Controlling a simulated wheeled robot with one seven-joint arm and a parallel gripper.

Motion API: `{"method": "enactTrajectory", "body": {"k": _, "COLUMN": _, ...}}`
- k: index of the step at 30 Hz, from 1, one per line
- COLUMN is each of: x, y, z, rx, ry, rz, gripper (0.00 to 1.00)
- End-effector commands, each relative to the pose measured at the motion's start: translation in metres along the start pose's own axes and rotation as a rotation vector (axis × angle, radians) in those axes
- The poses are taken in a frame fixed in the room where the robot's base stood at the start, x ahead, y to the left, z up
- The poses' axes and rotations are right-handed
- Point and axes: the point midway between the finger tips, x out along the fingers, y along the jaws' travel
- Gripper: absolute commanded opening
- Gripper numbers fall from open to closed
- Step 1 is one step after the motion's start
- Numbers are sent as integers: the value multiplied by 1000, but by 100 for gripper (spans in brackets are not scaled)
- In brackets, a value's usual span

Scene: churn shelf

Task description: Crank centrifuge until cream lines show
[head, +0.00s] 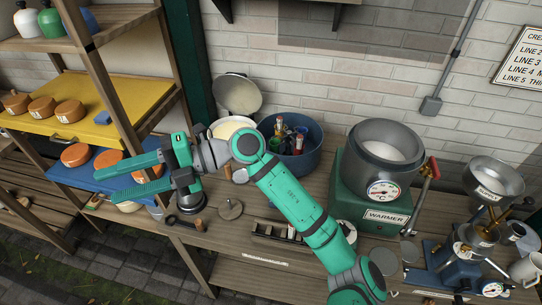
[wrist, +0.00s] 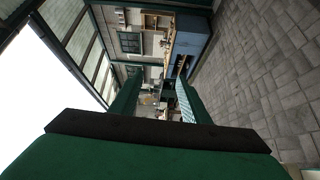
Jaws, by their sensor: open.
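My gripper (head: 104,185) points left over the bench's left end, in front of the shelf, its two teal fingers apart and nothing between them. The fingers also show apart in the wrist view (wrist: 155,97). Below and behind my wrist stands a dark round device (head: 187,208) with a black lever and a wooden knob (head: 199,225) at the bench's front edge. It looks like the hand centrifuge with its crank, but my wrist hides part of it. My fingers are apart from the knob. I see no cream lines.
A blue tub (head: 312,140) holds tubes or bottles. A green warmer (head: 360,205) with a steel pot stands right of my arm. A blue-based machine with a funnel (head: 494,180) is far right. Shelves with orange-brown rounds (head: 70,111) stand left, close to my fingers.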

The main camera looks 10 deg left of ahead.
Motion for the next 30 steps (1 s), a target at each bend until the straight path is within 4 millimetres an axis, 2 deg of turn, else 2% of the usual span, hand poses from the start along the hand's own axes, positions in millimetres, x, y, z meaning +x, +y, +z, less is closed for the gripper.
{"method": "enactTrajectory", "body": {"k": 5, "x": -23, "y": -38, "z": 17, "rx": 47, "ry": -35, "rz": -295, "gripper": 42}}
{"method": "enactTrajectory", "body": {"k": 8, "x": -45, "y": -59, "z": 26, "rx": 82, "ry": -65, "rz": -457, "gripper": 42}}
{"method": "enactTrajectory", "body": {"k": 11, "x": -74, "y": -78, "z": 34, "rx": 124, "ry": -106, "rz": -620, "gripper": 42}}
{"method": "enactTrajectory", "body": {"k": 15, "x": -125, "y": -98, "z": 43, "rx": 192, "ry": -181, "rz": -845, "gripper": 42}}
{"method": "enactTrajectory", "body": {"k": 19, "x": -183, "y": -107, "z": 47, "rx": 261, "ry": -268, "rz": -1051, "gripper": 42}}
{"method": "enactTrajectory", "body": {"k": 24, "x": -258, "y": -104, "z": 44, "rx": 352, "ry": -389, "rz": -1282, "gripper": 42}}
{"method": "enactTrajectory", "body": {"k": 27, "x": -291, "y": -98, "z": 40, "rx": 395, "ry": -448, "rz": -1379, "gripper": 42}}
{"method": "enactTrajectory", "body": {"k": 30, "x": -314, "y": -93, "z": 36, "rx": 424, "ry": -488, "rz": -1442, "gripper": 42}}
